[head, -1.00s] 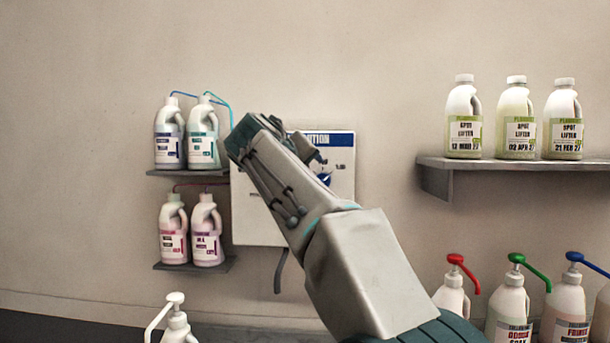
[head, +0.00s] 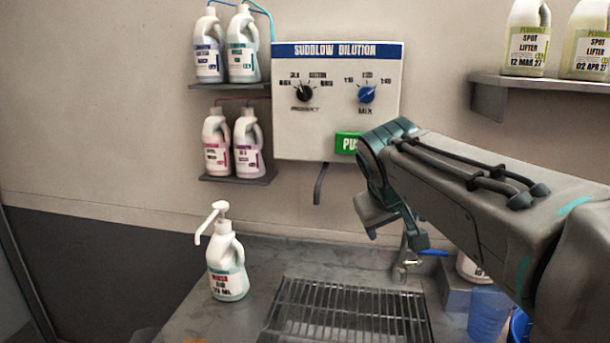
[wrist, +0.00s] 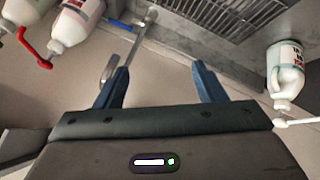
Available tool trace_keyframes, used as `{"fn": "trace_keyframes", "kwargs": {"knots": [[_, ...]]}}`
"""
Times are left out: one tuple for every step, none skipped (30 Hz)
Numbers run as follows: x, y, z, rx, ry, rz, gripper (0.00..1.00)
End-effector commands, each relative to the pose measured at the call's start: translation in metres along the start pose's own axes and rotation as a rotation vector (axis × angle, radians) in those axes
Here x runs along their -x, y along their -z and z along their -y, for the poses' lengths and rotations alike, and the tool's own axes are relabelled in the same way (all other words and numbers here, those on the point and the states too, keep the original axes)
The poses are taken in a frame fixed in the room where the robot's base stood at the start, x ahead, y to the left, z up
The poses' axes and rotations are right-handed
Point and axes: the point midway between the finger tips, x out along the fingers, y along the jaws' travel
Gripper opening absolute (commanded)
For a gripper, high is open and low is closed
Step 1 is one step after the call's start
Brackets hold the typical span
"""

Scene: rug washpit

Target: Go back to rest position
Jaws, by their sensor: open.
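My gripper (head: 395,225) is at the end of my arm, which reaches in from the right of the head view. It hangs in the air in front of the wall, below the dilution panel (head: 338,130) and above the counter's back right part. In the wrist view my gripper (wrist: 160,85) shows two blue fingers spread apart with nothing between them. The jaws are open and empty. A metal tap (head: 405,262) with a blue lever stands just beyond and below the gripper, partly hidden by it.
A white pump bottle (head: 228,270) stands on the counter left of the drain grate (head: 345,315). Bottles sit on small wall shelves (head: 238,178) and on a right shelf (head: 545,82). A blue translucent cup (head: 488,315) is at lower right, under my arm. The grate is clear.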

Motion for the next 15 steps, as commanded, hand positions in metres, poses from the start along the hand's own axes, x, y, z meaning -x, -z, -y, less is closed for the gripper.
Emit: {"fn": "trace_keyframes", "kwargs": {"knots": [[-0.005,-0.027,0.007,-0.023,0.031,0.033,0.64],[-0.007,-0.042,0.011,-0.036,0.05,0.051,0.64],[-0.011,-0.062,0.018,-0.054,0.076,0.075,0.64],[-0.013,-0.077,0.023,-0.069,0.094,0.093,0.64],[-0.016,-0.091,0.029,-0.084,0.112,0.11,0.64],[-0.019,-0.111,0.036,-0.105,0.137,0.133,0.64],[-0.021,-0.126,0.042,-0.121,0.154,0.151,0.64],[-0.023,-0.14,0.048,-0.138,0.172,0.168,0.64],[-0.025,-0.158,0.056,-0.16,0.193,0.189,0.64],[-0.027,-0.171,0.061,-0.176,0.208,0.204,0.64],[-0.028,-0.183,0.067,-0.191,0.221,0.218,0.64],[-0.03,-0.197,0.073,-0.21,0.238,0.234,0.64],[-0.031,-0.207,0.078,-0.223,0.249,0.246,0.64],[-0.032,-0.215,0.082,-0.234,0.258,0.255,0.64],[-0.033,-0.225,0.087,-0.248,0.27,0.266,0.64]]}}
